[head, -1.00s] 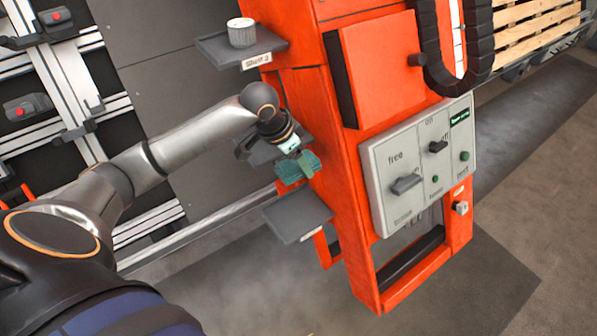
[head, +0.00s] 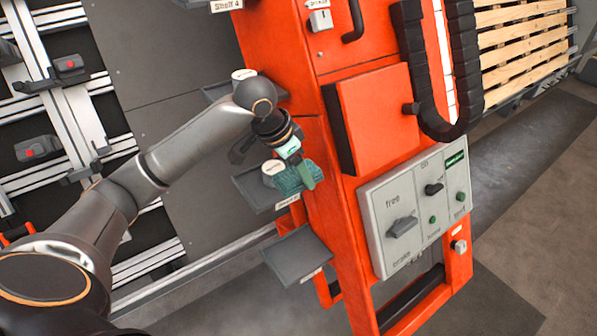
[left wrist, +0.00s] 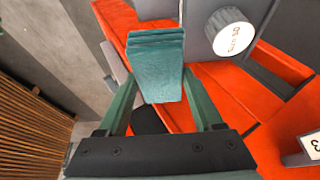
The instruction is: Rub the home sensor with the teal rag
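The teal rag (head: 287,178) hangs folded from my left gripper (head: 292,158), beside the orange column and over a small grey shelf. In the left wrist view the rag (left wrist: 158,62) sits between the two green fingers of my left gripper (left wrist: 158,95), which are shut on it. No part is clearly readable as the home sensor. A small pale switch-like box (head: 319,19) sits high on the orange column, and a similar one (head: 459,246) low beside the control panel; their labels are too small to read. My right gripper is not in view.
The orange column (head: 322,215) carries a grey control panel (head: 415,215) with knobs and buttons. Small grey shelves jut out on its left; a white-topped can (head: 271,169) stands close to the rag. The lower shelf (head: 297,255) is empty. A black cable chain (head: 412,60) hangs at upper right.

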